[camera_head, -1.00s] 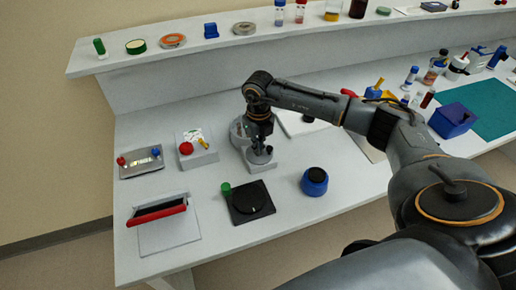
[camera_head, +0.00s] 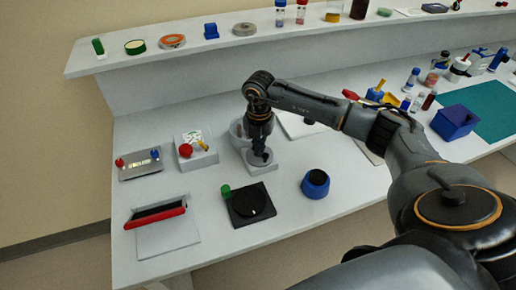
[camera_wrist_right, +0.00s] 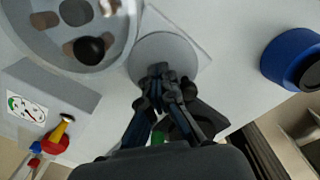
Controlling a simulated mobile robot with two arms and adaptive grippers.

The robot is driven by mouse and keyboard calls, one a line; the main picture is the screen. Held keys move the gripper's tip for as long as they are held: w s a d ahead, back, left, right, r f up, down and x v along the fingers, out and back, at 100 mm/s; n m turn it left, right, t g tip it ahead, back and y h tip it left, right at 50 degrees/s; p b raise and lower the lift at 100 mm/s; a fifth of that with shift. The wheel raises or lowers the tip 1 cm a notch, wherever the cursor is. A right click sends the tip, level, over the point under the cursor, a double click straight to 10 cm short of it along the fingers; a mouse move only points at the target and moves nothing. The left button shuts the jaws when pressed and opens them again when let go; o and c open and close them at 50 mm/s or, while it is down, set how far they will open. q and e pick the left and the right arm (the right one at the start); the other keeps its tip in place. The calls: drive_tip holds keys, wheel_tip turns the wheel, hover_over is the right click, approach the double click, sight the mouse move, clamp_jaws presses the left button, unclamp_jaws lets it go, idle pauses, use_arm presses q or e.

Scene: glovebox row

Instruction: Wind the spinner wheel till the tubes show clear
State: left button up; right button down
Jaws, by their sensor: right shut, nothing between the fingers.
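The spinner is a grey device with a round drum (camera_wrist_right: 125,40) and a smaller pale grey disc, which I take for the wheel (camera_wrist_right: 182,45), beside it. The wheel also shows in the head view (camera_head: 262,167). In the wrist view, brown and grey round shapes and a black knob (camera_wrist_right: 90,50) show at the drum; whether the knob is inside it is unclear. My right gripper (camera_wrist_right: 160,72) is shut and empty, pointing down over the wheel; contact cannot be told. In the head view, the right gripper (camera_head: 261,154) and arm hide part of the spinner. My left gripper is out of view.
A grey box with red and yellow knobs (camera_head: 201,155) stands left of the spinner. A black square plate (camera_head: 250,206) and a blue round pot (camera_head: 315,183) lie in front. A raised shelf (camera_head: 180,57) runs behind.

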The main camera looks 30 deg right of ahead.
drive_tip(key=shift+s+d+f+m, duration=0.15)
drive_tip(key=shift+s+f+m, duration=0.25)
drive_tip(key=shift+f+m, duration=0.15)
drive_tip(key=shift+r+m, duration=0.1)
drive_tip(key=shift+m, duration=0.15)
drive_tip(key=c, duration=1)
unclamp_jaws()
drive_tip(key=shift+c, duration=0.2)
drive_tip(key=o, duration=1)
drive_tip(key=shift+w+d, duration=0.1)
drive_tip(key=shift+w, duration=0.1)
drive_tip(key=shift+o, duration=0.2)
drive_tip(key=shift+r, duration=0.15)
